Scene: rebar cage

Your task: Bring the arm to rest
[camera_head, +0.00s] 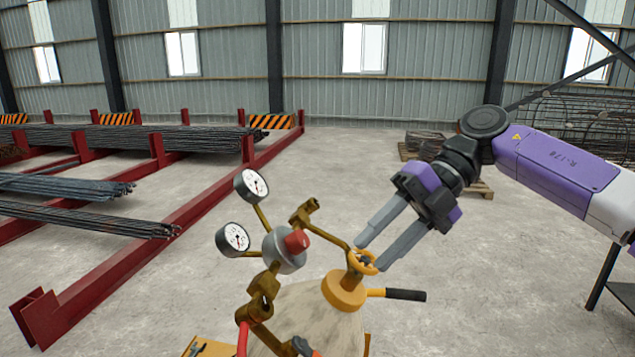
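My arm, purple and white, reaches in from the right in the head view. My gripper (372,252) points down and to the left, its two grey fingers apart with a clear gap between them. Its fingertips are at the upper right of a yellow valve handwheel (358,266) on top of a gas cylinder (312,312). I cannot tell whether the fingers touch the wheel. Beside the wheel is a brass regulator with a red knob (297,241) and two round gauges (252,185), (233,238).
A black-handled bar (404,295) sticks out right of the valve. Red steel racks (135,250) with rebar bundles (90,216) stand at left. A pallet (478,187) lies behind my gripper. A dark stand (604,275) is at right. Concrete floor between is clear.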

